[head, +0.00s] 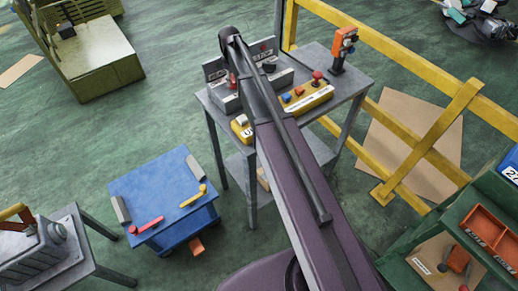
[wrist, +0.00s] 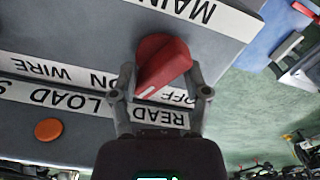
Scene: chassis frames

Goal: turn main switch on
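The main switch is a red rotary knob (wrist: 163,60) on a grey panel (wrist: 75,30), in the middle of the wrist view. The knob's pale pointer line sits askew, towards the lower left of that view. My gripper (wrist: 160,78) has one finger on each side of the knob, close against it; the exact contact is hard to see. In the head view my arm crosses the console on the grey table (head: 345,85) and hides my gripper.
A round orange button (wrist: 48,130) is beside the LOAD label. On the grey table are a yellow button box (head: 306,98) and an orange device (head: 343,45). A yellow railing (head: 400,52) runs behind it. A blue cart (head: 150,180) stands front left, with green floor between.

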